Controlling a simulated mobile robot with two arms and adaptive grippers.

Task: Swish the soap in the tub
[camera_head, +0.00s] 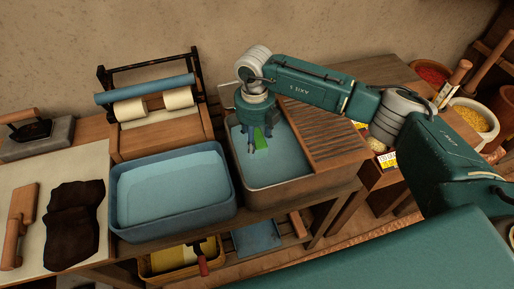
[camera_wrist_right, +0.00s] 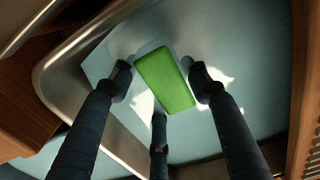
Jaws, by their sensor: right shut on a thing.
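The soap is a green bar (camera_head: 259,139), which also shows in the right wrist view (camera_wrist_right: 166,81). My right gripper (camera_head: 262,146) points down over the metal-rimmed tub (camera_head: 237,170) of pale blue water and is shut on the soap. In the right wrist view its dark fingers (camera_wrist_right: 160,88) stand around the bar, with the water behind it. I cannot tell whether the soap touches the water. My left gripper is not in view.
A ribbed wooden board (camera_head: 322,134) covers the tub's right part. A blue basin (camera_head: 172,235) of water stands to the left, with a roller wringer (camera_head: 150,105) behind it. A dark cloth (camera_head: 73,222) and a wooden-handled tool (camera_head: 18,225) lie on a pale board farther left.

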